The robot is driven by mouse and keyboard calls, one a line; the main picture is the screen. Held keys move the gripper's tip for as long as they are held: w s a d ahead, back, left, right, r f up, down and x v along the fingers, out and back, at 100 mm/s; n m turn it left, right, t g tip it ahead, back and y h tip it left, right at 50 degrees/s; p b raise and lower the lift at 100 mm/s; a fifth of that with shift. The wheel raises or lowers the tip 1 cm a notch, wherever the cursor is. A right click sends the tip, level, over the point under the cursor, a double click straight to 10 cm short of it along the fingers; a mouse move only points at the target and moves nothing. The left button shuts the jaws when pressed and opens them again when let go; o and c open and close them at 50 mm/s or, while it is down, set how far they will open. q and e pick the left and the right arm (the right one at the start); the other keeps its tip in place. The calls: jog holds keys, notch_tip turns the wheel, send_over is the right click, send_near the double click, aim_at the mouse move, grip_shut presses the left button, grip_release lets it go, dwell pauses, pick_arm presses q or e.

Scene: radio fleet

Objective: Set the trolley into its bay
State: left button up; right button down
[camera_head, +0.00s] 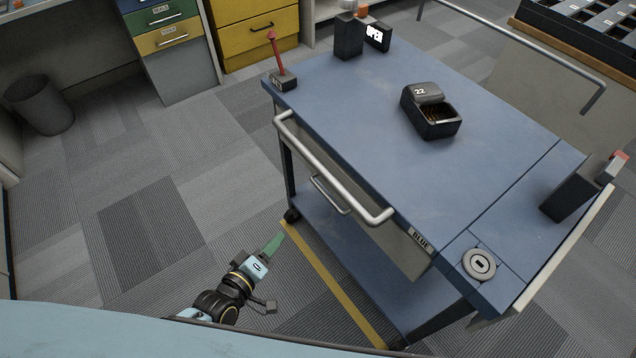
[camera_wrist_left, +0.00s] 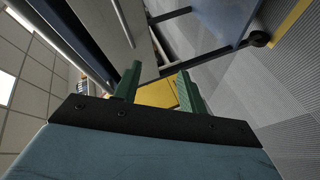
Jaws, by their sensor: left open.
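The trolley (camera_head: 340,137) has a blue top, a silver push handle (camera_head: 330,168) on its near left side, a drawer tagged BLUE and a lower shelf (camera_head: 335,245). A yellow line (camera_head: 325,280) on the carpet runs along and partly under its near side; the rest of any bay marking is hidden. My left gripper (camera_head: 275,243) is low, left of the trolley and apart from the handle. Its green fingers are spread and empty in the left wrist view (camera_wrist_left: 157,88), which also shows the trolley's underside and a caster (camera_wrist_left: 259,39). My right gripper is out of view.
A bin (camera_head: 40,104) and drawer cabinets (camera_head: 255,30) stand behind. Carpet at left is clear.

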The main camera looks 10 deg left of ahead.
aim_at(317, 166)
pick_arm(q)
jog(key=w+d+r+n+t+h+b, duration=0.1)
jog(key=d+r+n+t+b, duration=0.15)
jog(key=r, duration=0.35)
jog(key=w+d+r+n+t+h+b, duration=0.1)
jog(key=r+n+t, duration=0.15)
jog(key=r, duration=0.25)
jog(key=shift+n, duration=0.5)
jog(key=shift+d+b+x, duration=0.15)
jog(key=shift+b+x, duration=0.2)
jog(key=shift+x, duration=3.1)
jog(key=shift+d+b+x, duration=0.15)
jog(key=shift+b+x, duration=0.15)
jog(key=shift+x, duration=3.15)
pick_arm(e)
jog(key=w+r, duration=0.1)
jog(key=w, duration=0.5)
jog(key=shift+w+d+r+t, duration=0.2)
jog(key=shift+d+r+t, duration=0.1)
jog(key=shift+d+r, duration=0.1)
pick_arm(q)
jog(key=shift+s+r, duration=0.15)
jog(key=shift+c, duration=0.2)
grip_shut()
